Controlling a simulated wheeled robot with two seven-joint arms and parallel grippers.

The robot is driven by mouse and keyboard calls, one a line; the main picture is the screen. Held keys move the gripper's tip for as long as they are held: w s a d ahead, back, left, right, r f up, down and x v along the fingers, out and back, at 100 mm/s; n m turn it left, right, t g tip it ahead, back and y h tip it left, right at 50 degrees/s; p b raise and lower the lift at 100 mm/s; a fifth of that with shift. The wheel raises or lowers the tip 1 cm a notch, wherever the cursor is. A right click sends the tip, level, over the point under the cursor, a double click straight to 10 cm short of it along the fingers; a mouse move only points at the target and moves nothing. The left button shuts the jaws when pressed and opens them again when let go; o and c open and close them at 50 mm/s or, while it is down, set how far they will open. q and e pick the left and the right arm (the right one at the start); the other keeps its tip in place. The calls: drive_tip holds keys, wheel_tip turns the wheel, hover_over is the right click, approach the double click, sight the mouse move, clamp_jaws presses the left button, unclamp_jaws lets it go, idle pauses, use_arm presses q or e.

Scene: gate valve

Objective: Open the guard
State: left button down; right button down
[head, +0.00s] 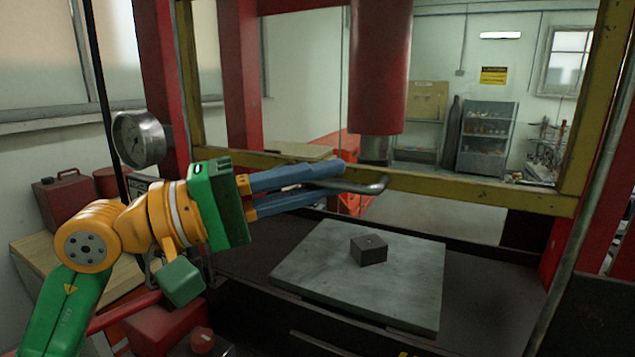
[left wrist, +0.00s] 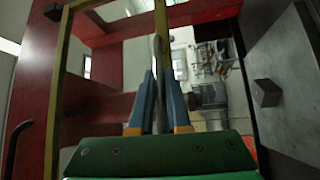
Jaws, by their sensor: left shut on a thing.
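The guard is a yellow frame (head: 480,190) across the front of the red press. A dark grey bar handle (head: 375,188) sticks out from its lower rail. My left gripper (head: 333,179) comes in from the left, with its blue fingers shut on the handle. In the left wrist view, the handle (left wrist: 160,50) runs between the two fingers (left wrist: 159,88), and the yellow frame (left wrist: 162,25) shows beyond them. The part of the handle between the fingers is partly hidden in the head view. My right gripper is not in view.
A dark block (head: 369,250) sits on the grey press plate (head: 320,285) below the red ram (head: 380,70). A round gauge (head: 138,138) is at the left near my arm. Red posts (head: 240,75) flank the press. A shelf (head: 487,135) stands at the back.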

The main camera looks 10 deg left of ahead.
use_arm(q)
drive_tip(key=c, duration=0.9)
unclamp_jaws()
drive_tip(key=shift+a+f+b, duration=0.2)
drive_tip(key=shift+b, duration=0.15)
drive_tip(key=r+b+v, duration=0.1)
drive_tip(key=b+v, duration=0.2)
drive_tip(key=v, duration=0.3)
drive_tip(key=shift+s+a+f, duration=0.25)
drive_tip(key=shift+a+f, duration=0.05)
drive_tip(key=shift+f, duration=0.05)
drive_tip(key=shift+d, duration=0.1)
